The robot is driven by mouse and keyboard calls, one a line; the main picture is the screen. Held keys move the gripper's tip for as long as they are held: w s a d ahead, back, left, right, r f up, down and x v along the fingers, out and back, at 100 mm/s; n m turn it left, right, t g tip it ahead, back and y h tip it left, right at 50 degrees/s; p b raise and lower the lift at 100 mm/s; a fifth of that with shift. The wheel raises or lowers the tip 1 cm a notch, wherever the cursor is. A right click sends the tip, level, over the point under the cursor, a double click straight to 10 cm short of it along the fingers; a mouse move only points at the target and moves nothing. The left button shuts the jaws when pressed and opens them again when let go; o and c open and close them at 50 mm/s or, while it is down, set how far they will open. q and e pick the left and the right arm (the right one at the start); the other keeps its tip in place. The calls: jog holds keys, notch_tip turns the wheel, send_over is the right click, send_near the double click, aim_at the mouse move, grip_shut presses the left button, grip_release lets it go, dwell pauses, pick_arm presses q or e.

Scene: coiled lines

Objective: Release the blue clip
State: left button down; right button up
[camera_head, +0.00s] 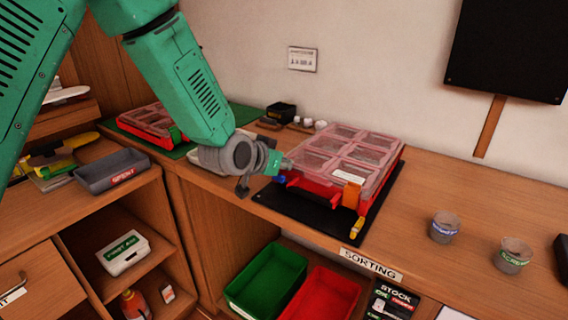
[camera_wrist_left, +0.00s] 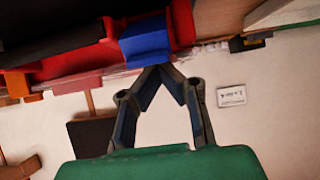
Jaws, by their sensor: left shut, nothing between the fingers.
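The blue clip (camera_head: 279,179) sits at the left front corner of a red case with a clear compartmented lid (camera_head: 350,150). In the left wrist view the blue clip (camera_wrist_left: 146,40) is a blue block against the red edge of the case. My left gripper (camera_head: 287,164) is at that corner, just above the clip; it is shut and empty. In the left wrist view its fingertips (camera_wrist_left: 161,70) meet right beside the blue block; whether they touch it I cannot tell. An orange clip (camera_head: 351,194) is on the front right of the case. My right gripper is out of view.
The case rests on a black mat (camera_head: 304,218) on the wooden bench. A second red case (camera_head: 147,121) lies on a green mat at the left. Cups (camera_head: 445,227) stand to the right. Green (camera_head: 266,280) and red (camera_head: 325,297) bins sit below the bench edge.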

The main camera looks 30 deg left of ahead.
pick_arm(q)
jog(key=w+r+p, duration=0.1)
jog(key=r, duration=0.1)
jog(key=w+r+p, duration=0.1)
jog(key=r+p, duration=0.1)
jog(key=shift+w+d+p, duration=0.15)
jog(key=shift+w+p, duration=0.05)
jog(key=shift+p, duration=0.1)
jog(key=s+r, duration=0.1)
jog(key=s, duration=0.8)
jog(key=shift+s+a+r+b, duration=0.3)
jog(key=shift+s+a+b, duration=0.1)
jog(key=shift+a, duration=0.05)
jog(key=shift+f, duration=0.1)
jog(key=s+d+f+g, duration=0.1)
jog(key=s+f+g, duration=0.3)
jog(key=f, duration=0.5)
jog(key=s+d+f+g, duration=0.1)
jog(key=s+f, duration=0.5)
jog(key=f, duration=0.3)
jog(key=s+d+f+g, duration=0.1)
jog(key=s+f+g, duration=0.2)
jog(key=s+f, duration=0.4)
jog(key=s+d+f+g+y, duration=0.1)
jog(key=s+f+g, duration=0.2)
jog(key=s+f, duration=0.4)
jog(key=s, duration=0.6)
jog(key=shift+s, duration=0.2)
jog(key=shift+w+d, duration=0.1)
jog(key=shift+w, duration=0.05)
